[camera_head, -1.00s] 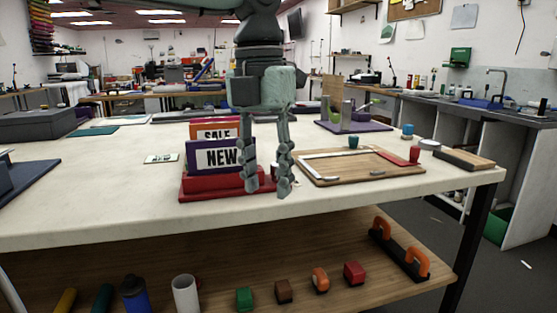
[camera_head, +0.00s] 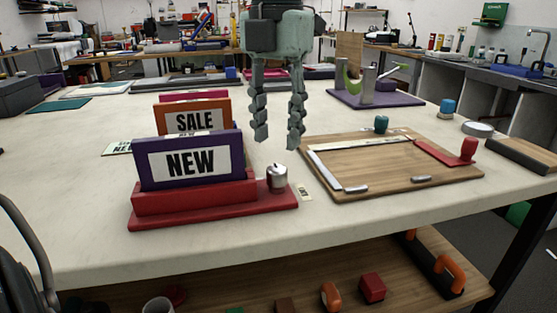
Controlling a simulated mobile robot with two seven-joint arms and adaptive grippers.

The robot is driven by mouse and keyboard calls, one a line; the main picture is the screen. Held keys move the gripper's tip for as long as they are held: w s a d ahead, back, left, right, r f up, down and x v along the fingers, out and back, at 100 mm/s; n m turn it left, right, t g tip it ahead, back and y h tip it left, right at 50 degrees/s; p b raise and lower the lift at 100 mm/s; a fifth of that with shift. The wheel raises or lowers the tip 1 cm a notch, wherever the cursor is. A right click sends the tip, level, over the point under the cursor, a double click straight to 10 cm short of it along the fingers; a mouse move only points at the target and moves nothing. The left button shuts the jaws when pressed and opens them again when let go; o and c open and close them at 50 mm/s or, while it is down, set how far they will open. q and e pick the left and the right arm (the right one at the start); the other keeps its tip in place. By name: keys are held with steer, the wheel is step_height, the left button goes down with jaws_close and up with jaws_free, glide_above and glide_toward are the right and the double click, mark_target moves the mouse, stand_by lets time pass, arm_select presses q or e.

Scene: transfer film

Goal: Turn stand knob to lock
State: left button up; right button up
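A red stand (camera_head: 215,211) sits near the front of the white table. It holds upright a purple-framed sign reading NEW (camera_head: 190,163). An orange-framed SALE sign (camera_head: 193,117) stands behind it. The silver stand knob (camera_head: 277,177) is at the right end of the stand, with a dark mark on its top. My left gripper (camera_head: 278,144) points straight down, open and empty, with its fingertips above and a little behind the knob, apart from it. My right gripper is not identifiable; a dark curved part shows at the lower left edge.
A wooden board (camera_head: 390,180) with a white frame and a red-handled piece (camera_head: 466,150) lies to the right. A small label (camera_head: 305,192) lies beside the stand. A purple-based fixture (camera_head: 375,97) stands behind. A lower shelf holds several coloured blocks. The table's left is mostly clear.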

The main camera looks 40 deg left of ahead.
mark_target(277, 168)
arm_select(q)
step_height(277, 168, down, 8)
steer(key=shift+s+r, duration=0.1)
steer(key=shift+r, duration=0.15)
jaws_close()
stand_by(0.3)
